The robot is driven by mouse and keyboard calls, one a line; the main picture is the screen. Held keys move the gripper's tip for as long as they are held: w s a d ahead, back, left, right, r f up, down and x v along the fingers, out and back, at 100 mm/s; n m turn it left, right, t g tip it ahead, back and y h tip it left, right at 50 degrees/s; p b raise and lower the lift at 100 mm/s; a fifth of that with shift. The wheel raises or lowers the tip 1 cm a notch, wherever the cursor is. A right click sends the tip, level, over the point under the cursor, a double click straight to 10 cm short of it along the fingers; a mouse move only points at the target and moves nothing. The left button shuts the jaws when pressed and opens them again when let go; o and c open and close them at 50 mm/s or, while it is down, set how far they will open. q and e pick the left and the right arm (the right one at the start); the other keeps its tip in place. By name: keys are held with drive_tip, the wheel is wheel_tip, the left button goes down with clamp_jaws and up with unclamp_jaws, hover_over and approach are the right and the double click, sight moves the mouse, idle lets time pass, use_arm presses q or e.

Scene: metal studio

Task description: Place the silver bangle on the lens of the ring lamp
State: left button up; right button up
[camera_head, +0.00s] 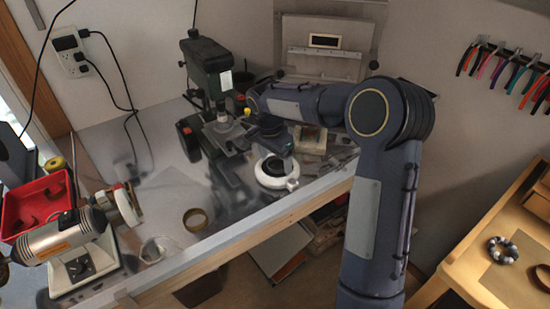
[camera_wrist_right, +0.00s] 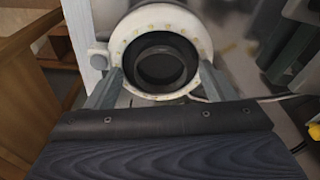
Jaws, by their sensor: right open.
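The ring lamp (camera_head: 263,181) is a white ring with a dark centre, near the front edge of the metal bench. In the right wrist view the ring lamp (camera_wrist_right: 126,36) is close, with a dark round rim (camera_wrist_right: 160,42) around its grey lens (camera_wrist_right: 160,68). I cannot tell whether that rim is part of the lamp or a bangle on it. My right gripper (camera_wrist_right: 160,82) is open, its fingers apart on either side of the lamp's near part. I cannot pick out the silver bangle for certain. My left gripper is not in view.
A brass-coloured ring (camera_head: 195,219) and a pale, glassy round thing (camera_head: 153,250) lie on the bench. A polishing motor (camera_head: 70,243) and red tray (camera_head: 40,204) stand at left, a green drill press (camera_head: 207,68) behind. A beaded bracelet (camera_head: 502,250) lies on the wooden bench at right.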

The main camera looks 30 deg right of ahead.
sight(271, 168)
wheel_tip(271, 168, up, 12)
drive_tip(key=a, duration=0.2)
drive_tip(key=s+a+n+t+y, duration=0.25)
drive_tip(key=s+n, duration=0.45)
drive_tip(key=s, duration=1)
drive_tip(key=s+a+f+n+t+y, duration=0.1)
drive_tip(key=s+a+f+n, duration=0.2)
drive_tip(key=s, duration=0.3)
drive_tip(key=s+a+f+n+t+y, duration=0.1)
drive_tip(key=s+a+f+n+y, duration=0.1)
drive_tip(key=s, duration=0.4)
drive_tip(key=shift+a+f+n+t, duration=0.35)
drive_tip(key=shift+a+f+n, duration=0.15)
drive_tip(key=shift+f, duration=0.35)
